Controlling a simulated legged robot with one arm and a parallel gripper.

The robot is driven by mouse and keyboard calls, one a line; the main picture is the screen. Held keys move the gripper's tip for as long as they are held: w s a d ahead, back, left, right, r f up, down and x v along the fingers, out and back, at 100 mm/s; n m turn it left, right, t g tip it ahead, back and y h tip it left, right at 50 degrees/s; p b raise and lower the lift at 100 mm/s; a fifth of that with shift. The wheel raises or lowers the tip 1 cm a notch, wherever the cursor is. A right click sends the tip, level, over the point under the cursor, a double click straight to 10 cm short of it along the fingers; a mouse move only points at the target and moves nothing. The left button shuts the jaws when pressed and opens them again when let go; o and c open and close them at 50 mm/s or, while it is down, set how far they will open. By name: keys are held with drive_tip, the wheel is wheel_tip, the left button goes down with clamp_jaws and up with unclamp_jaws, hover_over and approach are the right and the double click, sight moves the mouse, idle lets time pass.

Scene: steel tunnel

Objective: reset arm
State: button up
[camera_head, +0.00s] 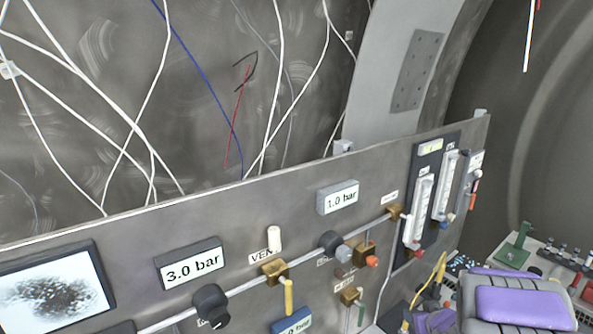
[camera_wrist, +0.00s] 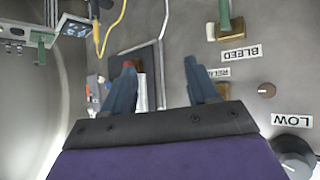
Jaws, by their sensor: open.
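My gripper (camera_wrist: 159,66) is open in the wrist view. Its two blue-grey fingers stand well apart, with nothing held between them. The grey panel (camera_wrist: 172,52) lies beyond the fingertips. Labels there appear upside down. My purple and grey arm fills the lower right corner of the head view, close to the panel's right end. The fingers cannot be made out clearly in the head view.
The panel carries a 3.0 bar display (camera_head: 190,263), a 1.0 bar display (camera_head: 338,197), a black knob (camera_head: 211,305), a yellow-handled valve (camera_head: 288,296) and flow tubes (camera_head: 422,210). A yellow cable (camera_wrist: 112,30) hangs near my gripper. White cables (camera_head: 279,75) cross the wall.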

drive_tip(key=s+a+g+b, duration=0.4)
drive_tip(key=s+a, duration=0.2)
drive_tip(key=s, duration=0.7)
drive_tip(key=s+a+f+g+b, duration=0.1)
drive_tip(key=s+a+g+b, duration=0.3)
drive_tip(key=s, duration=1)
drive_tip(key=s+a+f+g+b, duration=0.1)
drive_tip(key=s+a+g+b, duration=0.3)
drive_tip(key=s+a, duration=0.5)
drive_tip(key=s, duration=0.4)
drive_tip(key=shift+s+a+f+m, duration=0.15)
drive_tip(key=shift+s+f+m, duration=0.05)
drive_tip(key=shift+s+m, duration=0.2)
